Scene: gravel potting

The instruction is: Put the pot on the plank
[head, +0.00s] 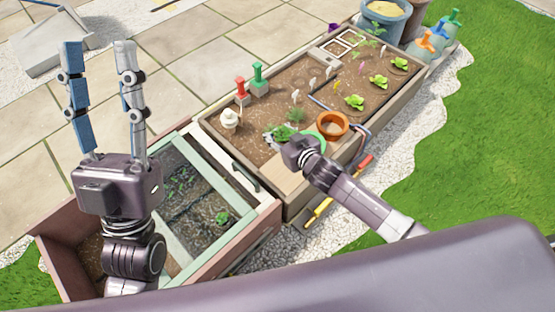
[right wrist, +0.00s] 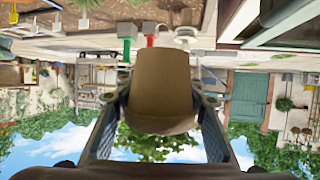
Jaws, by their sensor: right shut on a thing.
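A brown tapered pot (right wrist: 163,85) fills the middle of the right wrist view, between the two fingers of my right gripper (right wrist: 160,110), which is shut on it. That view is upside down, and green foliage shows past the pot's rim. In the head view, my right gripper (head: 295,145) is over the near part of the planter, with a leafy green plant (head: 280,132) at its fingers; the pot is mostly hidden there. A bare tan plank (head: 285,184) lies across the planter's near end, just below the gripper in the picture. My left gripper (head: 98,50) is open and empty, pointing up.
An orange pot (head: 332,122) stands just right of my right gripper. A cream pot-like object (head: 229,118) and red (head: 241,92) and green (head: 259,80) handled tools are at the planter's left side. A cold frame (head: 240,238) adjoins its near end.

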